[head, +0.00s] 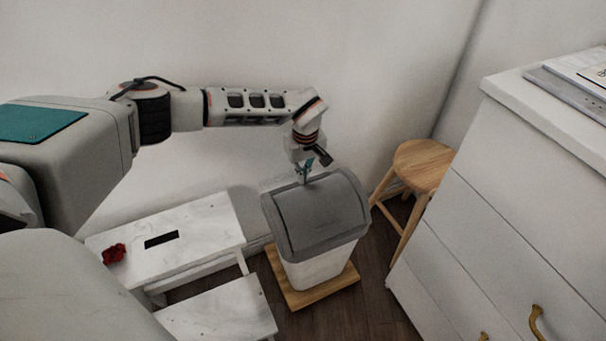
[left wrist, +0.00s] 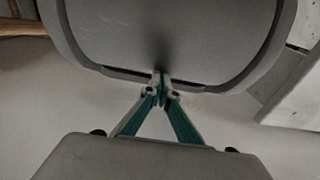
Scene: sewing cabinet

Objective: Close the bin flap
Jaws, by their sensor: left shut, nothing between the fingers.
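The bin (head: 315,268) has a white body and a grey lid, and stands upright on a wooden board. Its grey flap (head: 322,215) lies in the lid frame, with a thin dark gap along its edge. The flap fills the top of the left wrist view (left wrist: 165,35), where a dark slit shows along its lower edge. My left gripper (head: 305,178) is over the far edge of the lid. In the left wrist view its fingertips (left wrist: 160,88) are together and empty at that slit; I cannot tell whether they touch the flap. My right gripper is out of view.
A white step stool (head: 205,225) with a red item (head: 114,253) on it stands left of the bin. A round wooden stool (head: 422,160) is at the right, beside a white drawer cabinet (head: 500,190). The wall is close behind the bin.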

